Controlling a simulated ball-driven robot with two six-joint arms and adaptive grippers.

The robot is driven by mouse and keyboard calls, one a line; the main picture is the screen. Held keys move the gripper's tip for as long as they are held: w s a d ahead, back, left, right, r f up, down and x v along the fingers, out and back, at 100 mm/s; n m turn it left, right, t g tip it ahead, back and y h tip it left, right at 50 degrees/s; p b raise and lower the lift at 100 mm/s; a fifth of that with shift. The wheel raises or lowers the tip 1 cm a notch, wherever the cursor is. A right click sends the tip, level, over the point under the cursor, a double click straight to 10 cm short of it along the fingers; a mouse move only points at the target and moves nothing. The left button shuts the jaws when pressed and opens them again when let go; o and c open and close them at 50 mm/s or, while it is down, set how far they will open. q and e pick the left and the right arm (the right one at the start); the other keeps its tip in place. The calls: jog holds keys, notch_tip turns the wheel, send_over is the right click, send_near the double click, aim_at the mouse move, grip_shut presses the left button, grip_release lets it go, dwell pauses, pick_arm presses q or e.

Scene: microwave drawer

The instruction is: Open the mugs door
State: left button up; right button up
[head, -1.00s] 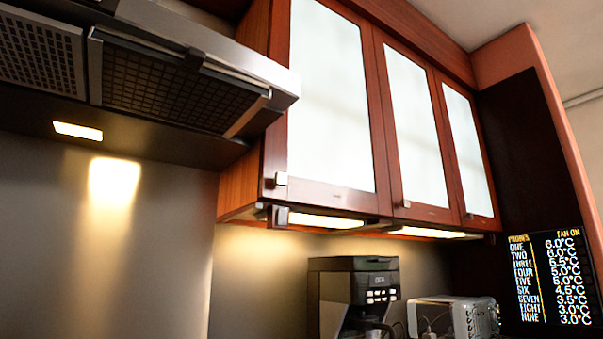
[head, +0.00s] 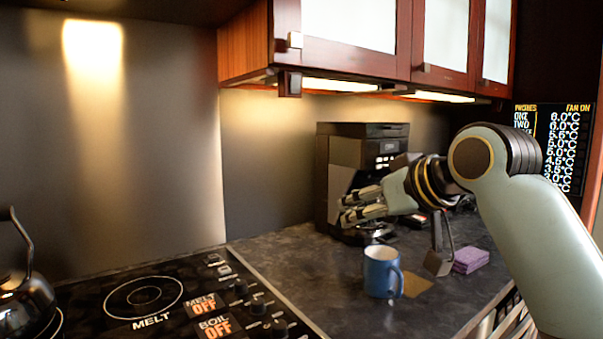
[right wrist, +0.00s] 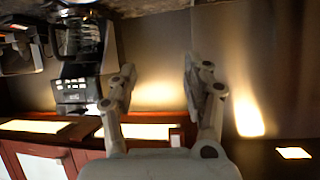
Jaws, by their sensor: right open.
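A wooden wall cabinet has three doors with frosted glass panes: the left door (head: 348,25), the middle door (head: 444,30) and the right door (head: 495,45). All look closed. I cannot read which door is the mugs one. My right gripper (head: 345,208) is open and empty, below the cabinet and in front of the coffee machine. Its two fingers (right wrist: 158,72) stand apart in the right wrist view, which shows the cabinet upside down (right wrist: 50,158). My left gripper is not in view.
A black coffee machine (head: 345,165) stands on the dark counter (head: 290,265). A blue mug (head: 381,272) and purple sponges (head: 471,259) are below my right arm. A stovetop (head: 100,300) with a kettle (head: 22,300) lies left. Air under the cabinet's left end looks clear.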

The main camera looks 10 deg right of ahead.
jog(key=w+a+r+n+t+y, duration=0.1)
jog(key=w+r+t, duration=0.1)
jog(key=r, duration=0.6)
jog(key=w+a+r+t+y, duration=0.1)
jog(key=w+r, duration=0.2)
jog(key=r, duration=0.6)
jog(key=n+t+y, duration=0.1)
jog(key=t+y, duration=0.1)
send_near(297, 34)
jog(key=p+x, duration=0.3)
jog(key=x, duration=0.6)
jog(key=shift+s+r, duration=0.1)
grip_shut()
